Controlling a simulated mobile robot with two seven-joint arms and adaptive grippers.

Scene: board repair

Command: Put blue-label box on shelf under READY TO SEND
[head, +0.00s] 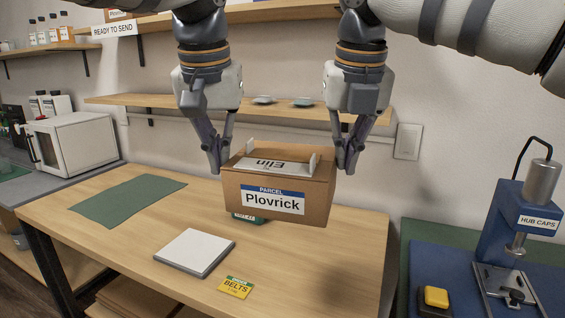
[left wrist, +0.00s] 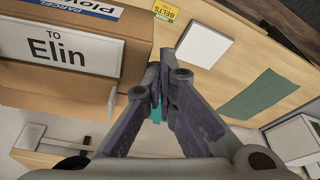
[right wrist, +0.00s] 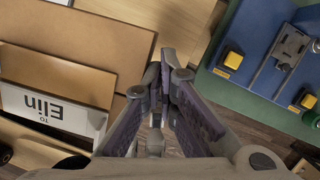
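The cardboard box (head: 277,200) has a blue-and-white PARCEL Plovrick label on its front and a white Elin card on top. It appears to be off the table, between my two grippers. My left gripper (head: 219,168) has its fingers together at the box's left side; the box fills the left of the left wrist view (left wrist: 60,100). My right gripper (head: 345,168) has its fingers together at the right side; the box also shows in the right wrist view (right wrist: 55,70). Contact is hard to confirm. The READY TO SEND sign (head: 113,30) hangs on the upper shelf (head: 250,14).
A lower shelf (head: 160,102) holds small dishes. The table (head: 130,228) carries a green mat (head: 130,198), a white pad (head: 196,250) and a yellow BELTS card (head: 236,288). A green label (head: 248,217) peeks from below the box. A press (head: 515,220) stands at the right.

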